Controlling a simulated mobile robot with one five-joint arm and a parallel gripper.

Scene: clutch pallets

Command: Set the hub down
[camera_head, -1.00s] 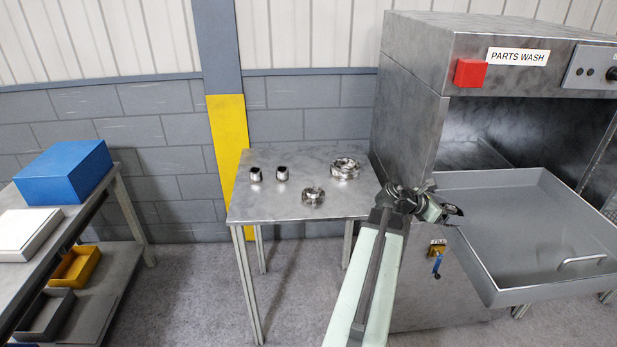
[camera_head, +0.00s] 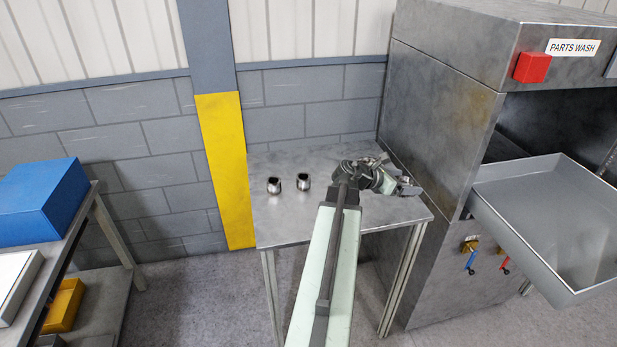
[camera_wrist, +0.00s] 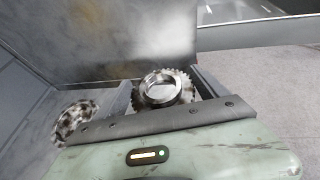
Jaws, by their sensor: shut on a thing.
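My gripper (camera_head: 408,187) is over the right side of the metal table (camera_head: 262,226) in the head view. In the wrist view it is shut on the hub (camera_wrist: 165,88), a shiny toothed metal ring with a round opening, partly hidden by the dark bar of my gripper. In the head view I cannot clearly tell the hub from the gripper. Another round, mottled metal part (camera_wrist: 75,122) shows at the left in the wrist view, apart from the held hub. I cannot tell whether the hub touches the table.
Two small metal cylindrical parts (camera_head: 289,184) stand on the table's left half. The parts washer (camera_head: 440,120) rises close at the right, with its grey tray (camera_head: 560,270) jutting out. A bench with a blue box (camera_head: 40,200) is at the left. The table's front left is clear.

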